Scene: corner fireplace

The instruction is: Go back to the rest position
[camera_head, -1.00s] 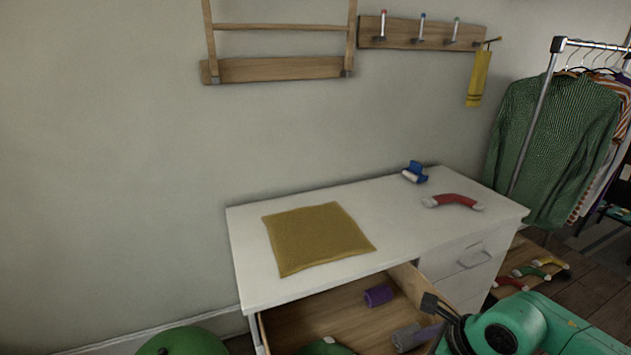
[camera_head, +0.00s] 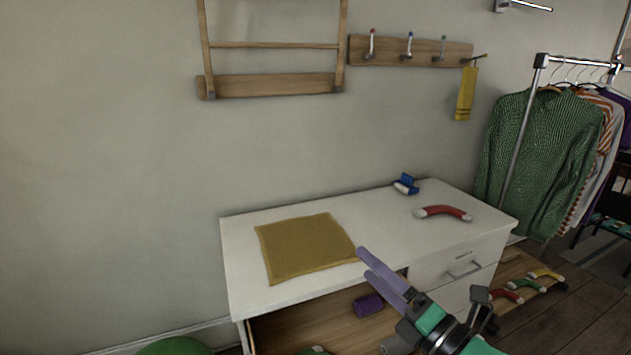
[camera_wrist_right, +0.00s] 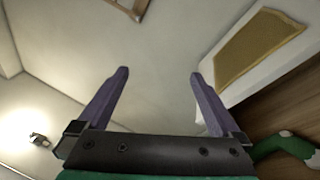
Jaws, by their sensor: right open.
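My right gripper (camera_head: 364,264) is raised in front of the white dresser (camera_head: 235,285), its two purple fingers pointing up and left. In the right wrist view the fingers (camera_wrist_right: 158,73) are spread wide with nothing between them. The gripper is above the open wooden drawer (camera_head: 290,330), apart from the things in it. My left gripper does not show in either view.
The dresser top holds a mustard cloth (camera_head: 305,247), a red curved piece (camera_head: 442,212) and a blue-and-white item (camera_head: 406,185). A purple cylinder (camera_head: 368,305) lies in the drawer. A clothes rack (camera_head: 520,125) stands right. A hook rail (camera_head: 408,52) hangs on the wall.

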